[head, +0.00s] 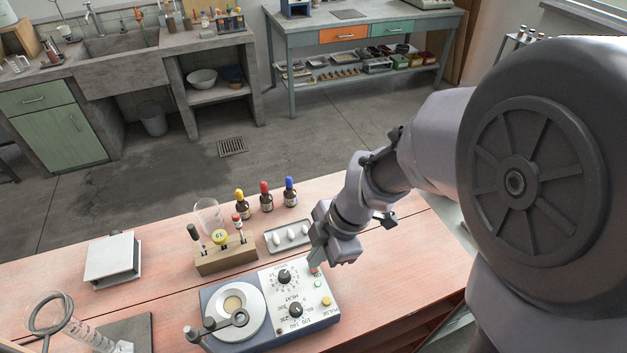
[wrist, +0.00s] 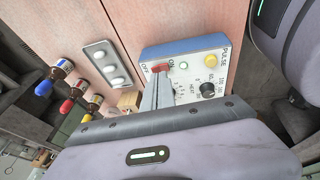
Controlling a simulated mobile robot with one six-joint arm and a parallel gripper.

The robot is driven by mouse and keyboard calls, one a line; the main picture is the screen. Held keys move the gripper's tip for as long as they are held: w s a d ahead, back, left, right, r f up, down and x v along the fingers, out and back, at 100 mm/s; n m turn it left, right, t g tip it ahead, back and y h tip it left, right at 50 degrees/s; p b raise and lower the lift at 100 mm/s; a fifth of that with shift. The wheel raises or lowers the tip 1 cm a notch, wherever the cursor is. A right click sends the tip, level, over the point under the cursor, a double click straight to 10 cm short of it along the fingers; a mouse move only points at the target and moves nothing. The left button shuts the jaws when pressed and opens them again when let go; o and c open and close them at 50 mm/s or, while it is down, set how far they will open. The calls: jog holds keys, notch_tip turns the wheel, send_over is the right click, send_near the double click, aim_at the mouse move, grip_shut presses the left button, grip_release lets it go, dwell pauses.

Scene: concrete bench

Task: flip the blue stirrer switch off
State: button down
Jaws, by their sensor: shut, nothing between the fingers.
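The blue stirrer (head: 215,299) stands on the red bench with a white control panel. It also shows in the wrist view (wrist: 180,47). Its red switch (wrist: 160,68) sits between the OFF and ON labels; which way it leans I cannot tell. A green lamp (wrist: 183,65) and a yellow PULSE button (wrist: 210,61) are beside it, with black knobs (head: 295,310) on the panel. My gripper (head: 315,264) is shut and empty, pointing down at the switch. In the wrist view its fingertips (wrist: 159,79) are right at the switch and partly cover it; contact is unclear.
A metal tray with white capsules (head: 275,238), a wooden tool block (head: 226,259) and several dropper bottles (head: 266,200) stand behind the stirrer. A white scale (head: 112,262) and a glass cylinder (head: 85,334) are to the left. The bench right of the stirrer is clear.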

jog(key=shift+w+f, duration=0.15)
jog(key=shift+f, duration=0.25)
jog(key=shift+w+a+p, duration=0.1)
jog(key=shift+w+p, duration=0.05)
jog(key=shift+p, duration=0.2)
